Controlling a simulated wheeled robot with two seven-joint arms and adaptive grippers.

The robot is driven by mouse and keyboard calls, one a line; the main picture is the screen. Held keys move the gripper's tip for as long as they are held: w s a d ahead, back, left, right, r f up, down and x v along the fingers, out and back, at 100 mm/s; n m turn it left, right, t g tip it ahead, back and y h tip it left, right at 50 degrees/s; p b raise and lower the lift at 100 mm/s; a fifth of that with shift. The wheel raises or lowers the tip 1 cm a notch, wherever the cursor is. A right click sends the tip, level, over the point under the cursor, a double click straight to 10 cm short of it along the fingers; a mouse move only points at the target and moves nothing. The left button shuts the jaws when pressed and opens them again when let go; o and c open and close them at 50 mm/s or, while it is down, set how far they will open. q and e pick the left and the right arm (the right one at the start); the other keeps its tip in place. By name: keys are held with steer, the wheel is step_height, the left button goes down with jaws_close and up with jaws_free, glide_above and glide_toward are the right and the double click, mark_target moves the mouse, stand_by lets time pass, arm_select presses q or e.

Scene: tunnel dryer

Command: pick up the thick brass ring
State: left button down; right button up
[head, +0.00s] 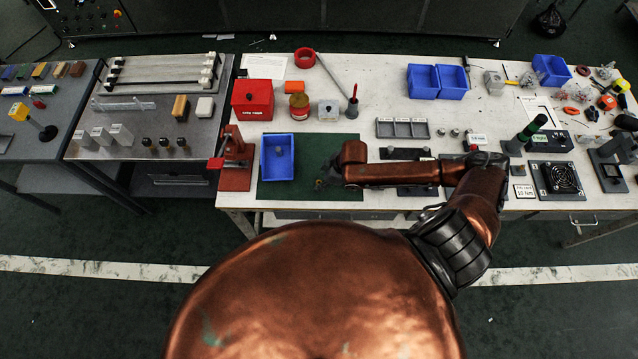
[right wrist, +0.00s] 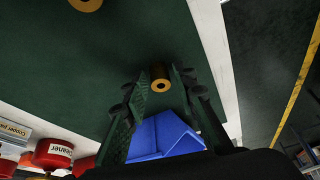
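A brass ring (right wrist: 161,84) with a dark hole and a thick wall shows in the right wrist view, over the green mat (head: 308,186). My right gripper (right wrist: 161,76) is open, with its fingertips on either side of this ring. I cannot tell whether they touch it. A second brass ring (right wrist: 86,3) lies on the mat, cut off by the top edge. In the head view my right gripper (head: 321,183) is low over the mat, and the rings there are too small to tell. My left gripper is not in view.
A blue tray (head: 278,174) stands on the mat's left part and also shows between my fingers in the wrist view (right wrist: 160,135). A red box (head: 252,100), a red vise (head: 236,160) and a grey compartment tray (head: 403,128) stand nearby. The table's front edge is close.

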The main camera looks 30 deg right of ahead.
jaws_close()
steer(key=shift+r, duration=0.1)
